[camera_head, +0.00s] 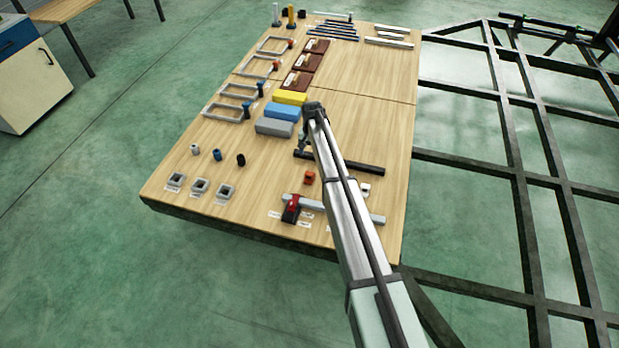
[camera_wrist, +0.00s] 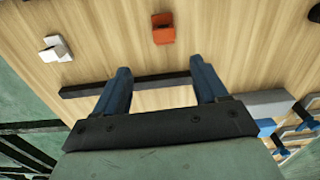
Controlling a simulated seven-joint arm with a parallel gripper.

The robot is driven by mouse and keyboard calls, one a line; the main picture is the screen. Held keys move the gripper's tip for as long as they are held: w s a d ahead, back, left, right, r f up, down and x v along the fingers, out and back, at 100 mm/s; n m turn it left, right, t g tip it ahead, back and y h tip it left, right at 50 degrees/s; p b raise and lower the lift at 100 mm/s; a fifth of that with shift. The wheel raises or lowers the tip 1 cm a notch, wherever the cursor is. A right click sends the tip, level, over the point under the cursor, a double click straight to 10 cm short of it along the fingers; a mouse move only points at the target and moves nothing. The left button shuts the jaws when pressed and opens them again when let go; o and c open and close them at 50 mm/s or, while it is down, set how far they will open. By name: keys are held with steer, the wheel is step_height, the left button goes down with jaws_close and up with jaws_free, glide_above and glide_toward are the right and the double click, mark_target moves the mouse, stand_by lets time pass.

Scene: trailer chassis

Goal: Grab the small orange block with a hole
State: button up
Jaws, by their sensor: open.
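The small orange block (camera_head: 309,177) lies on the wooden table, left of my arm, in the head view. In the wrist view the orange block (camera_wrist: 163,29) is at the top centre, ahead of and between the fingertips, with a dark spot on its upper face that may be its hole. My gripper (camera_wrist: 160,75) is open and empty, its two blue fingers apart and not touching the block. In the head view my gripper's fingers (camera_head: 303,146) are small and partly hidden by the arm, near the dark bar.
A dark bar (camera_head: 358,165) lies close to the block; it also crosses behind the fingers in the wrist view (camera_wrist: 150,83). A white piece (camera_wrist: 57,49) lies left of the block. A grey bar with a red-and-black clamp (camera_head: 291,208) lies nearer the table's front edge. Grey, blue and yellow boxes (camera_head: 283,112) stand farther back.

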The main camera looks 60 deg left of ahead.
mark_target(310, 173)
step_height(310, 173, down, 8)
steer(key=shift+f, duration=0.2)
steer(key=shift+s+a+f, duration=0.1)
steer(key=shift+s+f, duration=0.15)
steer(key=shift+f, duration=1.15)
steer(key=shift+s+a+f, duration=0.1)
steer(key=shift+s+f, duration=0.1)
steer(key=shift+f, duration=1.15)
steer(key=shift+d, duration=0.1)
steer(key=c, duration=1)
